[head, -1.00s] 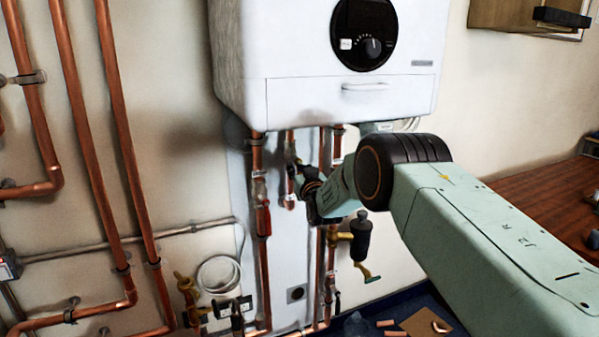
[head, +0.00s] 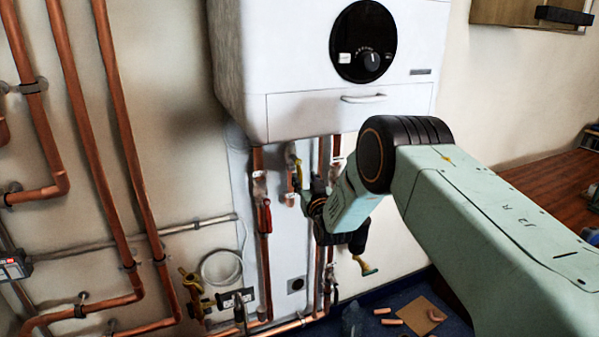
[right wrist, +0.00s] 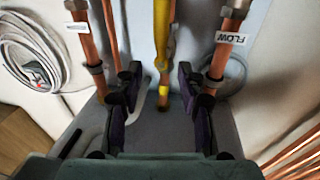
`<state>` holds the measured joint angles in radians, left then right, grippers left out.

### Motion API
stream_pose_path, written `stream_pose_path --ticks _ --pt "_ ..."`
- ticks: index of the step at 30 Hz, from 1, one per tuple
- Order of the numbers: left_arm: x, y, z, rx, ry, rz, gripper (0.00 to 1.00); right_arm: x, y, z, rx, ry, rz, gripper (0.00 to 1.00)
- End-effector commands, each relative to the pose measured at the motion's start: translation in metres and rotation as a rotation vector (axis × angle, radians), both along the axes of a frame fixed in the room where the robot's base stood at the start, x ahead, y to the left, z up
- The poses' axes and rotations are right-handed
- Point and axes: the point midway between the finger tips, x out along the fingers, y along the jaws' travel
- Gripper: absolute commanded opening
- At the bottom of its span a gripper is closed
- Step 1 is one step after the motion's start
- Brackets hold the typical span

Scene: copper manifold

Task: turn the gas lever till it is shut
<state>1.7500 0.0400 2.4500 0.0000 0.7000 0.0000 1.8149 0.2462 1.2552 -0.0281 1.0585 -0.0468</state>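The gas lever (head: 298,176) appears as a small yellow strip on a copper pipe under the white boiler, beside my right gripper. In the right wrist view the yellow lever (right wrist: 161,42) hangs near the middle, in line with the gap between my fingers. My right gripper (head: 308,190) is at the pipes below the boiler, its fingers partly hidden by my wrist. In the right wrist view the right gripper (right wrist: 158,80) is open, with a dark finger on each side and clear space around the lever. Contact cannot be told. My left gripper is not in view.
Copper pipes with white tags (right wrist: 229,37) flank the gripper closely. The boiler (head: 300,115) hangs just above. A red-handled valve (head: 266,218) is left of the gripper, and a brass valve (head: 191,287) is lower left. Pipe offcuts (head: 391,322) lie below right.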

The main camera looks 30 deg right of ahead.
Motion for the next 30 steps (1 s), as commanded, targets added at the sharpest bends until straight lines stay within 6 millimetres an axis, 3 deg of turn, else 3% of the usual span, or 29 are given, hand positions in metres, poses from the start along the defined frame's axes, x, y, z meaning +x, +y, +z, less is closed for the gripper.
stream_pose_path --ticks 9,30 --pt "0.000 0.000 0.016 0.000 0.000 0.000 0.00 -0.016 0.004 0.002 0.000 0.000 0.000 0.39" --pt "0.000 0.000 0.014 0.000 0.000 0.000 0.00 -0.022 0.005 0.001 0.000 -0.002 0.000 0.39"
